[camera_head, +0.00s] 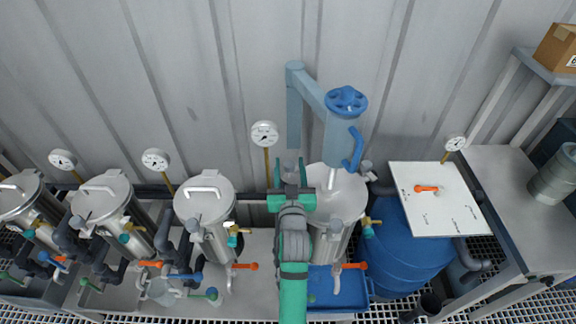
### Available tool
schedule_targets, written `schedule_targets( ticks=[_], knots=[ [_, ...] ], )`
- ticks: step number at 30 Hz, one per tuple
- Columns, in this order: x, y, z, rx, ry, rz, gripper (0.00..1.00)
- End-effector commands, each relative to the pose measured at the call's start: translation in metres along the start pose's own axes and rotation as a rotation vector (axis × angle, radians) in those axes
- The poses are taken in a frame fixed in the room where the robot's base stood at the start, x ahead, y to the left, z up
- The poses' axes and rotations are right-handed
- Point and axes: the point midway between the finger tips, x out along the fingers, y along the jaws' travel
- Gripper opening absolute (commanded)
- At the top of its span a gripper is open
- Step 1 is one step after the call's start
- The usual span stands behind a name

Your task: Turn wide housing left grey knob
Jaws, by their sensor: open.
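My gripper (289,172) is open and empty, its two green fingers pointing toward the back wall. It is just left of a wide steel housing (342,196) with a pale round top, under a blue crane-like fitting. My arm covers the housing's left side, and no grey knob shows clearly there. A small grey knob (366,166) shows at its back right edge. I cannot tell for certain which housing is the wide one.
The blue fitting (341,133) with a handwheel overhangs the housing. A gauge (264,134) on a brass stem stands close behind my gripper. A blue tank (402,258) and white panel (437,205) are at right. More housings, valves and pipes crowd the left.

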Motion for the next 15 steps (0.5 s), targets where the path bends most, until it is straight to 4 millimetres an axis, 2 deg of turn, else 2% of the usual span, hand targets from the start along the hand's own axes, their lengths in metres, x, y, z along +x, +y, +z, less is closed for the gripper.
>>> schedule_targets(
  ticks=[10, 15],
  knots=[
    [0.0036, 0.0003, -0.0006, -0.001, 0.001, 0.0, 0.45],
    [0.0035, 0.0, -0.0004, -0.001, 0.0, 0.0, 0.04]
  ],
)
